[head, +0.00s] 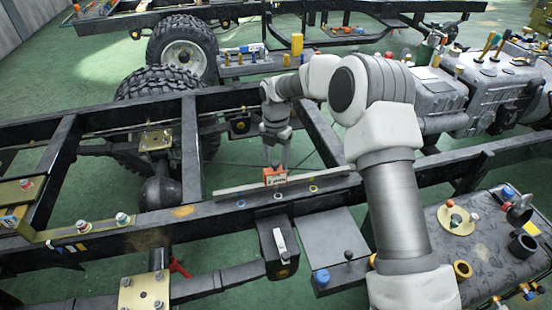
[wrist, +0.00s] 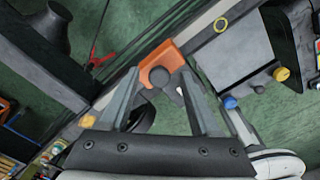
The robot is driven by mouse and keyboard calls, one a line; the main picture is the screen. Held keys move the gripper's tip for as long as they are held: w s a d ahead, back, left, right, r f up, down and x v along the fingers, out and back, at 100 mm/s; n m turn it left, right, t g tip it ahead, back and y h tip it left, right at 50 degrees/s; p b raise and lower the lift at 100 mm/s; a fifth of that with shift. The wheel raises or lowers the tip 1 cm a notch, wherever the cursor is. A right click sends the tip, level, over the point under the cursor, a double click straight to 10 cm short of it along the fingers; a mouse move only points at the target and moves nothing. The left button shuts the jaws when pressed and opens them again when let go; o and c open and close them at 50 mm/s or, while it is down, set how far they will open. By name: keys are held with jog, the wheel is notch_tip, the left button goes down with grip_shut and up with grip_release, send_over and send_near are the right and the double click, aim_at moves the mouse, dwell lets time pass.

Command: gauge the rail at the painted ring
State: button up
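An orange gauge (wrist: 162,56) with a dark round knob sits between the fingertips of my gripper (wrist: 161,72), which is shut on it. In the head view, the gauge (head: 275,177) is at the rail (head: 335,174), a pale strip along the dark chassis beam. I cannot tell whether it touches the rail. A yellow painted ring (head: 313,188) is on the beam side, right of the gauge. A blue ring (head: 241,203) is left of it, and another small ring (head: 278,195) lies just below the gauge. The wrist view shows a yellow ring (wrist: 220,24) apart from the gauge, to its upper right.
Below the beam hang a dark box with a white lever (head: 281,243) and a grey plate (head: 325,236). A dark crossmember (head: 191,150) stands left of my gripper. Green floor shows through the frame openings.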

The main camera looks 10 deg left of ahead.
notch_tip(320, 180, up, 18)
jog(key=p, duration=0.2)
jog(key=shift+f, duration=0.25)
dwell(0.4)
jog(key=s+d+r+m+t+p, duration=0.3)
jog(key=s+d+r+m, duration=1.2)
jog(key=r+m, duration=0.1)
jog(key=s+d+m+t, duration=0.1)
jog(key=s+d+m, duration=0.1)
jog(key=s+m, duration=0.3)
jog(key=s+d+f+m, duration=0.1)
jog(key=s+d+m, duration=0.2)
jog(key=s+m, duration=0.2)
jog(key=s+d+f+m+t+p, duration=0.1)
jog(key=s+d+m, duration=0.2)
jog(key=s+m, duration=0.2)
jog(key=s, duration=0.3)
jog(key=shift+d+f+m+t, duration=0.2)
jog(key=shift+f+m+t, duration=0.05)
jog(key=shift+m+t, duration=0.05)
jog(key=shift+a, duration=0.1)
dwell(0.9)
